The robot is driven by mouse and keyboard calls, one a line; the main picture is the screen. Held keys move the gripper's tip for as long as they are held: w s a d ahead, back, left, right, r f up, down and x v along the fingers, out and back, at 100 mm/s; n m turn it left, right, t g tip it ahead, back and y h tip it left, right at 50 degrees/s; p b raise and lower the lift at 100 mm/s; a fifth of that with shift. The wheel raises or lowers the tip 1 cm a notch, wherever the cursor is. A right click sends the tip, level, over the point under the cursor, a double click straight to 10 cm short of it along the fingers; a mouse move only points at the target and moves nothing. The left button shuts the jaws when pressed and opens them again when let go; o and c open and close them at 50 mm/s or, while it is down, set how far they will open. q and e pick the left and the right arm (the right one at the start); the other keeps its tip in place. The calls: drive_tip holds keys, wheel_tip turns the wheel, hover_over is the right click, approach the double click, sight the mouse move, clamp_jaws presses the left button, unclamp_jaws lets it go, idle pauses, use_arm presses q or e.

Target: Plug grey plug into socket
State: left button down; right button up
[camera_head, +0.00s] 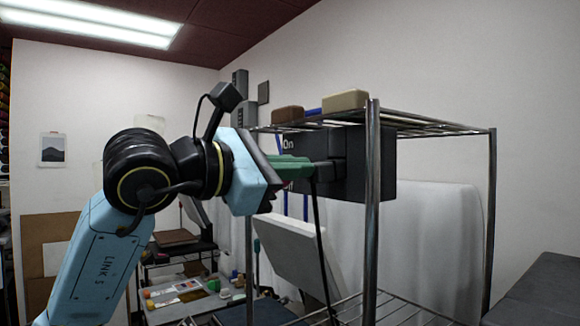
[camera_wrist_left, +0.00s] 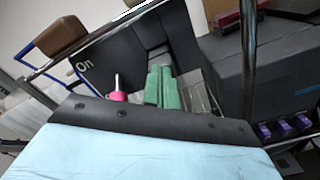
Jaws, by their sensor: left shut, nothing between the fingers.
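My left gripper (camera_head: 305,167) reaches in from the left, with its green fingers shut and empty, pointing at a dark box (camera_head: 380,165) marked "On". A grey plug (camera_head: 323,173) shows just past the fingertips, against the socket block (camera_head: 329,147) on the box's face. A black cable (camera_head: 322,240) hangs down from beside the plug. I cannot tell whether the plug is fully seated. In the left wrist view the shut fingers (camera_wrist_left: 161,87) lie in front of the box (camera_wrist_left: 108,62), with grey parts close to their right. My right gripper is not in view.
The box hangs beneath the top shelf of a wire rack, whose front post (camera_head: 372,215) stands right of the fingers. Brown (camera_head: 287,114) and cream (camera_head: 345,100) blocks sit on top. A white tilted panel (camera_head: 295,258) is below. A pink-handled item (camera_wrist_left: 117,94) shows left of the fingers.

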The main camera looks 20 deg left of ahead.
use_arm(q)
drive_tip(key=shift+w+d, duration=0.25)
drive_tip(key=shift+w, duration=0.1)
